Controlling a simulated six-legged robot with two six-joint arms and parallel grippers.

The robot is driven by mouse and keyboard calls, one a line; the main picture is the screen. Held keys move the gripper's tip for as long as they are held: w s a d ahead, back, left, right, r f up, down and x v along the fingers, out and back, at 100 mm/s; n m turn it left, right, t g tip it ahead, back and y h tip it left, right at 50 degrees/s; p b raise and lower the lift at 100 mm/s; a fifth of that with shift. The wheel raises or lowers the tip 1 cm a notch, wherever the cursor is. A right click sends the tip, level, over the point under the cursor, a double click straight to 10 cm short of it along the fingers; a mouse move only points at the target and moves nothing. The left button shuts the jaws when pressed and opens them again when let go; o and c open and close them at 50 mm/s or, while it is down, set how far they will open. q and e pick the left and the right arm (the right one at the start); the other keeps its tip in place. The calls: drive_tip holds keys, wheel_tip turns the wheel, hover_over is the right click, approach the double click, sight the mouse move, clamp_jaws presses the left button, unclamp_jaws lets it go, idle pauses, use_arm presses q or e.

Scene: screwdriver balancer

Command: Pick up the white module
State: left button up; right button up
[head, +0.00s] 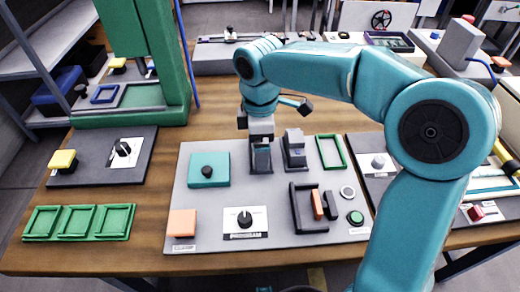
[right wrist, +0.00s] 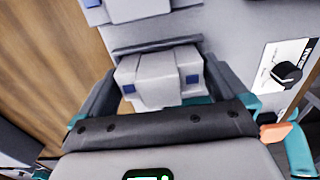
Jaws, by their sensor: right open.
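My right gripper (head: 262,120) hangs over the middle of the grey panel. In the right wrist view it (right wrist: 162,78) is open, with one dark finger at each side of a white module (right wrist: 148,84). The module is pale, blocky and has blue squares. It lies between the fingers, and I cannot tell whether they touch it. In the head view the gripper partly hides it above a dark grey holder (head: 261,160). A similar grey holder with a pale piece (head: 294,148) stands just right; part of it shows at the wrist view's top. My left gripper is not in view.
The panel (head: 215,204) also carries a teal block (head: 208,170), a dial (head: 245,218), an orange square (head: 182,223), a black bracket (head: 306,208) and a green frame (head: 331,152). Green trays (head: 78,222) lie left. Wooden tabletop (head: 155,205) is clear left of the panel.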

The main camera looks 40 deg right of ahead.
drive_tip(key=c, duration=0.7)
drive_tip(key=shift+r, duration=0.1)
drive_tip(key=shift+c, duration=0.2)
wheel_tip(320, 180, up, 20)
drive_tip(key=p, duration=0.6)
drive_tip(key=shift+p, duration=0.3)
